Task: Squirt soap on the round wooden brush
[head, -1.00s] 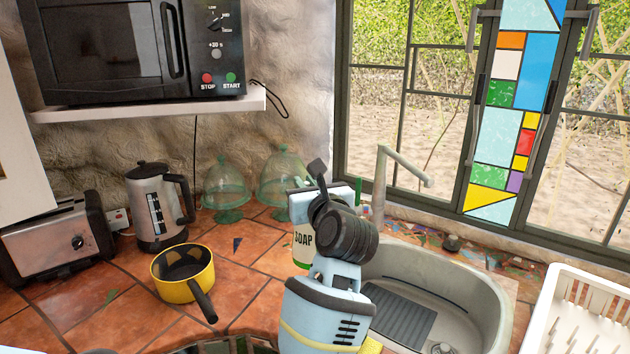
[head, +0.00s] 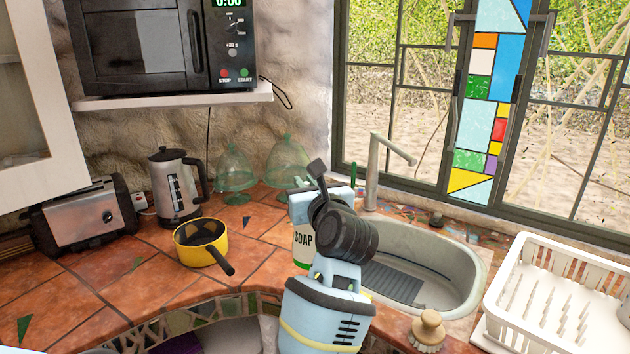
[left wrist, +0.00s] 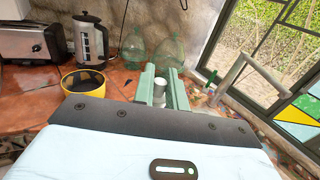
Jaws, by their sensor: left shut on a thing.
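The white soap bottle (head: 303,244), labelled SOAP, is partly hidden behind my left wrist in the head view. My left gripper (left wrist: 163,90) is shut on the bottle; the bottle's pale round top (left wrist: 159,88) shows between the two green fingers in the left wrist view. In the head view my left arm and wrist cover most of the gripper. The round wooden brush (head: 428,328) stands on the counter's front edge, right of my left arm and in front of the sink, with its knob up and bristles down. The bottle is apart from the brush. My right gripper is not in view.
The sink (head: 455,262) lies behind the brush, with a tap (head: 374,170) at its back. A white dish rack (head: 510,290) stands to the right. A yellow pan (head: 201,243), kettle (head: 176,188), toaster (head: 84,218) and green glass domes (head: 234,170) stand left.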

